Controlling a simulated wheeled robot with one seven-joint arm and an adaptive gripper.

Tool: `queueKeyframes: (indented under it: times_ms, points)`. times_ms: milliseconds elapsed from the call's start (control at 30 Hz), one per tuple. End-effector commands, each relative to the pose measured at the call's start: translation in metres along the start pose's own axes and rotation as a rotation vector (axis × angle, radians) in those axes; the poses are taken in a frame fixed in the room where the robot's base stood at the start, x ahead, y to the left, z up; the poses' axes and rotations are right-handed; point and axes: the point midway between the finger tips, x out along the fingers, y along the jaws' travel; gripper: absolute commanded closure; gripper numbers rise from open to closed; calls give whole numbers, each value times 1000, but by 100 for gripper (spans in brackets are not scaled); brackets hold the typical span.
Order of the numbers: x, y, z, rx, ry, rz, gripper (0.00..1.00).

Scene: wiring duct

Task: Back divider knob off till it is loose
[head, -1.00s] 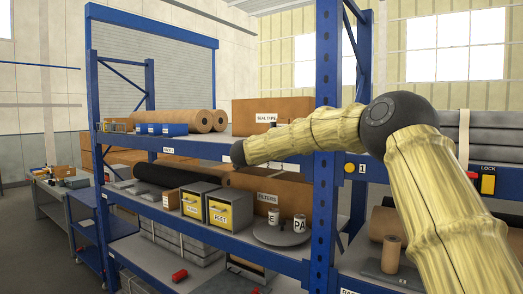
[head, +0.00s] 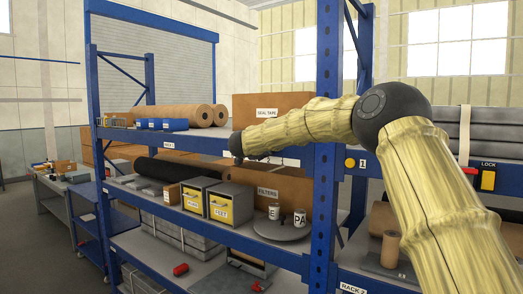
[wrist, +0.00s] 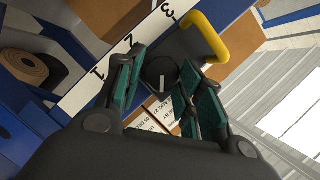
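In the wrist view, the dark round knob (wrist: 160,73) with a pale line across its face sits on the dark divider (wrist: 182,47), which carries a yellow handle (wrist: 205,36). My gripper (wrist: 163,62) is open, with one teal-padded finger left of the knob and the others to its right. The knob shows between the fingertips; I cannot tell whether any pad touches it. A white strip (wrist: 112,62) marked 1, 2, 3 runs beside the divider. In the head view, my arm reaches left to the rack; the gripper and knob cannot be made out there.
A blue rack upright (head: 326,130) stands close behind my arm. The upper shelf holds a seal tape carton (head: 272,103) and brown rolls (head: 200,115). Below are yellow-fronted bins (head: 218,207) and cans on a round grey plate (head: 283,230). A brown roll (wrist: 25,66) shows at the wrist view's left.

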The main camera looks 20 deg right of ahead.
Motion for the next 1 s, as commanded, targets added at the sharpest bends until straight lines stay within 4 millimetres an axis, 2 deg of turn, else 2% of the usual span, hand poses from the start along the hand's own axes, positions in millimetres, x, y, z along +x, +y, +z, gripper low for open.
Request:
queueKeyframes:
  times_ms: [33,67,367,533,667,1000]
  points:
    - [0,1,1,-1,-1,1,49]
    - [0,1,1,-1,0,1,44]
    - [0,0,-1,1,1,0,44]
    - [-9,-1,-1,1,0,-2,44]
    - [-26,-1,-1,0,0,-2,44]
    - [-87,0,0,-1,0,-1,44]
